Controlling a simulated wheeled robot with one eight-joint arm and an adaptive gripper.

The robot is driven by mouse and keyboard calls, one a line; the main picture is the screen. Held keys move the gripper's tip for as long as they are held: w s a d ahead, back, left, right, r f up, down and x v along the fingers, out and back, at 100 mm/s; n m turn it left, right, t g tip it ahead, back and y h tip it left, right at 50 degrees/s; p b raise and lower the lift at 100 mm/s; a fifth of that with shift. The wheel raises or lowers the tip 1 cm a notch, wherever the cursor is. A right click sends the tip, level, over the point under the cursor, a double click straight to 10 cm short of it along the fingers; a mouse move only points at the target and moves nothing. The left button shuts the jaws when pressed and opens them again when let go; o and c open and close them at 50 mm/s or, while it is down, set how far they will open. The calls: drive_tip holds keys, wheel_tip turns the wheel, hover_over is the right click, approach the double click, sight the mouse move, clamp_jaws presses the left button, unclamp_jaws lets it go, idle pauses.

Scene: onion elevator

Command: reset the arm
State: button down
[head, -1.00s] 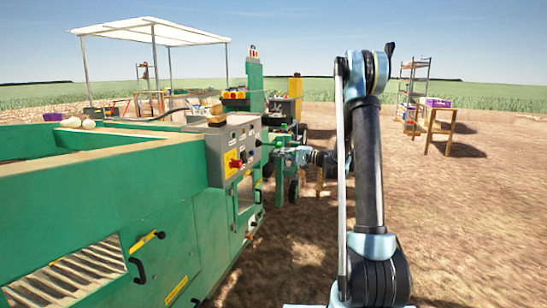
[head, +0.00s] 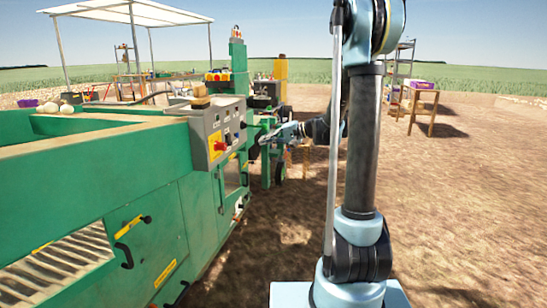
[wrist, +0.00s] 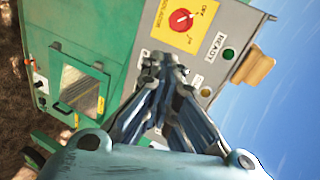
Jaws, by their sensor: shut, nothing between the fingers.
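My gripper (head: 268,138) is at the end of my raised, bent arm, just right of the green machine (head: 120,195) in the head view. The wrist view shows its fingers (wrist: 165,68) together and empty. They point toward the grey control panel (wrist: 215,55), which carries a red knob on a yellow plate (wrist: 181,20) and appears tilted. I cannot tell the exact gap between the fingertips and the panel.
Onions (head: 68,98) lie on the machine's far left. A wooden block (head: 201,102) sits on top of the panel box. A wooden table (head: 424,106) with a purple crate and a shelf (head: 401,62) stand at the back right. Open dirt ground (head: 460,200) lies to the right.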

drive_tip(key=s+d+f+h, duration=0.4)
drive_tip(key=s+d, duration=0.3)
drive_tip(key=s, duration=0.5)
drive_tip(key=s+d+f+n+g+h, duration=0.1)
drive_tip(key=s+d+f+h, duration=0.4)
drive_tip(key=s, duration=0.8)
drive_tip(key=s+d+f+n+h, duration=0.1)
drive_tip(key=s+d+f+h, duration=0.4)
drive_tip(key=s+d, duration=0.5)
drive_tip(key=s+f, duration=0.1)
drive_tip(key=s, duration=0.2)
drive_tip(key=shift+d+f+g, duration=0.15)
drive_tip(key=shift+f+g, duration=0.1)
drive_tip(key=shift+g, duration=0.05)
drive_tip(key=shift+w+f, duration=0.2)
drive_tip(key=shift+w, duration=0.25)
